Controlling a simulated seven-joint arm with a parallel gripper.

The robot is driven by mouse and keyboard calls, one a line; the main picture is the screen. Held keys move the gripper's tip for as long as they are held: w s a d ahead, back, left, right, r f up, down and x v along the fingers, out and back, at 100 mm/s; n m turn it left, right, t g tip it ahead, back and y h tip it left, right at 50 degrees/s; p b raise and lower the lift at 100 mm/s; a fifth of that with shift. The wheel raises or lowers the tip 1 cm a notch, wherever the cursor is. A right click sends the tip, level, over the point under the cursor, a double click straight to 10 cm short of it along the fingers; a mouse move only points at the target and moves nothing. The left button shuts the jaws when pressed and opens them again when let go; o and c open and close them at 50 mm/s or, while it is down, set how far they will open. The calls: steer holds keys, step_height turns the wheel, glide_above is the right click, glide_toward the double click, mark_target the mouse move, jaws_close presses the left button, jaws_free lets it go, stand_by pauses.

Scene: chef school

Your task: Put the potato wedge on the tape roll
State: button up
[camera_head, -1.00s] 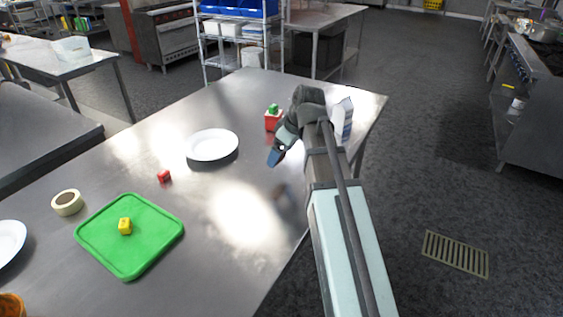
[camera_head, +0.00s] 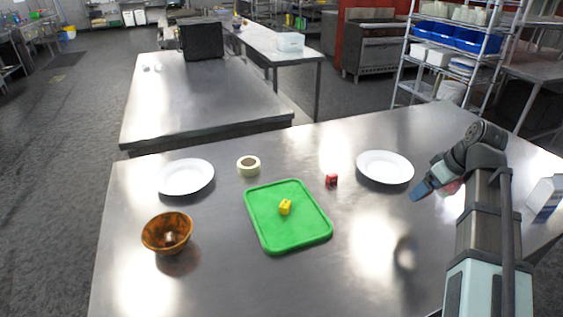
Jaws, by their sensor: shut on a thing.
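The tape roll (camera_head: 248,166) is a cream ring lying flat on the steel table, behind the green tray and right of a white plate. My gripper (camera_head: 421,191), with blue fingertips, is above the table near the right plate, well to the right of the tape roll. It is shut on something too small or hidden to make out. I cannot clearly identify a potato wedge. A small yellow piece (camera_head: 285,207) lies on the green tray (camera_head: 275,240), and a small pale piece (camera_head: 169,238) is in the brown bowl (camera_head: 157,226).
White plates stand at the left (camera_head: 186,177) and right (camera_head: 384,167). A small red object (camera_head: 331,180) lies between tray and right plate. A reddish thing (camera_head: 453,187) is partly behind my gripper, and a carton (camera_head: 545,197) is at the right. Table around the tape roll is bare.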

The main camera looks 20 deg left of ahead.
steer(key=s+a+r+n+g, duration=0.1)
steer(key=a+n, duration=0.1)
steer(key=a, duration=1.3)
steer(key=s+a+n+g+y, duration=0.1)
steer(key=a+n, duration=0.2)
steer(key=a, duration=1.1)
steer(key=s+a+r+n+g, duration=0.1)
steer(key=s+a+n, duration=0.1)
steer(key=a, duration=1.3)
steer(key=r, duration=0.1)
glide_above(248, 162)
steer(key=d, duration=0.2)
steer(key=shift+n, duration=0.3)
steer(key=shift+a+f, duration=0.2)
steer(key=shift+f, duration=4.25)
steer(key=shift+f, duration=0.1)
steer(key=o, duration=0.8)
steer(key=shift+c, duration=0.2)
steer(key=v, duration=1.2)
